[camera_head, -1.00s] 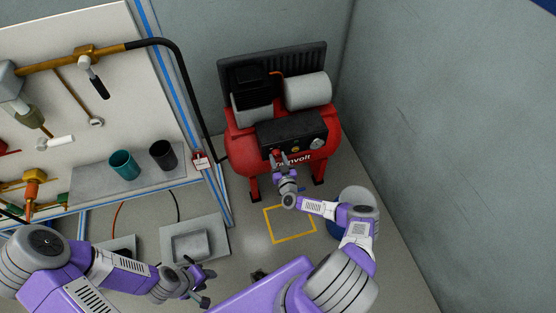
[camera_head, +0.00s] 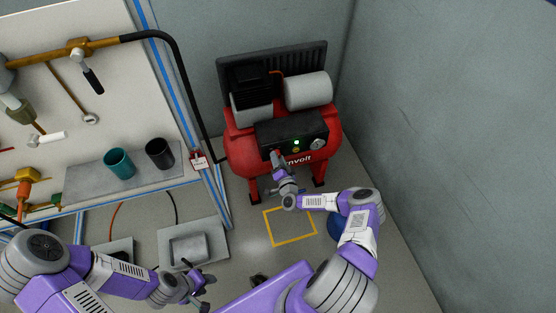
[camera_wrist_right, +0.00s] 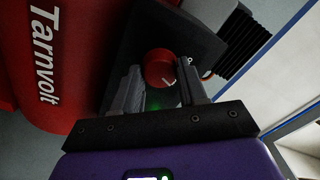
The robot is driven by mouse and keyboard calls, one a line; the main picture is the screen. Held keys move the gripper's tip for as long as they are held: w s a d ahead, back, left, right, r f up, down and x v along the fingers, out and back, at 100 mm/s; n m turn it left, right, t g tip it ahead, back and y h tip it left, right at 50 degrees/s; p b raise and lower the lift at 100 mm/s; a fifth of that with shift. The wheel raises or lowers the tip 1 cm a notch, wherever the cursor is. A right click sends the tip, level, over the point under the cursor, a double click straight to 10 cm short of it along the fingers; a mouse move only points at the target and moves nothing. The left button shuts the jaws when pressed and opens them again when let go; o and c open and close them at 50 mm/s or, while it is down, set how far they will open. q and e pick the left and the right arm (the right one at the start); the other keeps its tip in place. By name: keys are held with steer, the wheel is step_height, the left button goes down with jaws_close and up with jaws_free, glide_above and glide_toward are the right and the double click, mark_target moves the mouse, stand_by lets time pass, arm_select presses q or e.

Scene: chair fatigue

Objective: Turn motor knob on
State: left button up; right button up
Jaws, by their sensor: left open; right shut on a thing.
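The red motor compressor (camera_head: 239,152) stands against the back wall with a black control panel (camera_head: 310,125) on its front. A green light (camera_head: 297,142) glows on the panel. The red round knob (camera_wrist_right: 159,67) sits between the two fingers of my right gripper (camera_wrist_right: 158,84) in the right wrist view. My right gripper (camera_head: 276,157) is shut on it at the panel's left part, hiding the knob in the head view. My left gripper (camera_head: 206,283) is open and empty, low over the floor, away from the compressor.
A workbench (camera_head: 110,205) with a tool board, a teal cup (camera_head: 119,163) and a dark cup (camera_head: 159,153) stands on the left. A yellow square (camera_head: 291,243) marks the floor in front of the compressor. A bare wall (camera_head: 460,140) closes the right side.

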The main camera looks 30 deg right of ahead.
steer(key=shift+m, duration=0.9)
steer(key=o, duration=1)
steer(key=shift+o, duration=0.2)
steer(key=p+v, duration=0.2)
steer(key=v, duration=0.5)
steer(key=shift+s, duration=0.25)
